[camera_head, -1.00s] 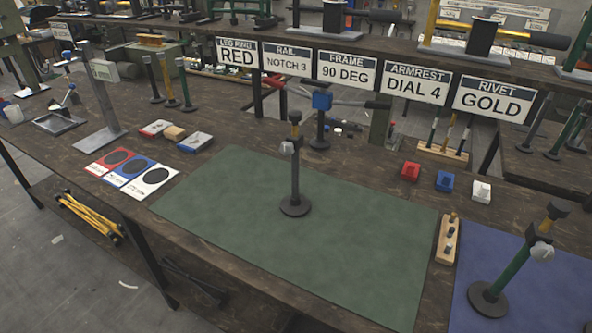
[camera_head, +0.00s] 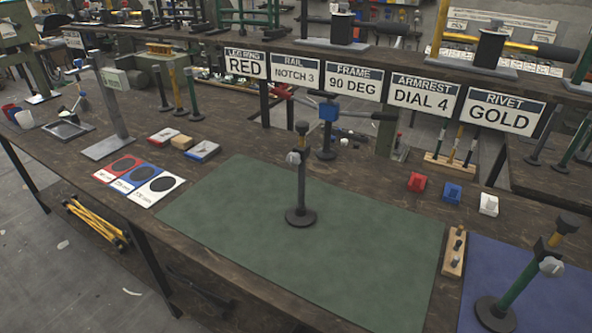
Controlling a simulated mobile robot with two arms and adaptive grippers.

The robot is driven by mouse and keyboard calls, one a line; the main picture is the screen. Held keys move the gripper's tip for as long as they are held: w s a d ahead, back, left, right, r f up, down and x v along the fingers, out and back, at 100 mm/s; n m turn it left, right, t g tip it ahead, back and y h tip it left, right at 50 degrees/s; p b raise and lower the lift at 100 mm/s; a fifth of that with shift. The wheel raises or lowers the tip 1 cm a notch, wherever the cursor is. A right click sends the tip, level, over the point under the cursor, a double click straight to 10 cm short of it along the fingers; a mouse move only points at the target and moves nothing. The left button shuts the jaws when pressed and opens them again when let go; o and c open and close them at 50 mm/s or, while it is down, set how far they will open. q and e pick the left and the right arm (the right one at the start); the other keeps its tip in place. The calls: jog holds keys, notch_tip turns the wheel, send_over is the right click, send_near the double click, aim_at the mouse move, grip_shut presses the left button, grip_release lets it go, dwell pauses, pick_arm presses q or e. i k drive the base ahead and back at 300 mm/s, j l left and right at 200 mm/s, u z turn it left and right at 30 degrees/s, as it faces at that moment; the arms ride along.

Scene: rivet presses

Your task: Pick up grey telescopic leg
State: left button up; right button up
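Three upright legs stand together on the bench at the back left of the head view: a dark grey leg (camera_head: 160,93), a yellow leg (camera_head: 176,90) and a green leg (camera_head: 193,95). The grey one is the leftmost of the three. A dark grey post (camera_head: 301,190) on a round base, with a yellowish section and dark cap on top and a light knob at its side, stands upright on the green mat (camera_head: 345,268). Neither of my grippers is in view.
A similar green post (camera_head: 514,289) stands on the blue mat (camera_head: 570,300) at right. Signs such as the red sign (camera_head: 245,64) line the back. A red, blue and white card (camera_head: 140,181) lies left of the green mat. Bare green mat surrounds the grey post.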

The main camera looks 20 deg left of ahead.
aim_at(301, 216)
jog(key=i+j+z, duration=0.1)
jog(key=j, duration=0.45)
jog(key=i+j+z, duration=0.1)
jog(key=j, duration=0.5)
jog(key=i+j, duration=0.15)
jog(key=j, duration=0.45)
jog(key=l+z, duration=0.05)
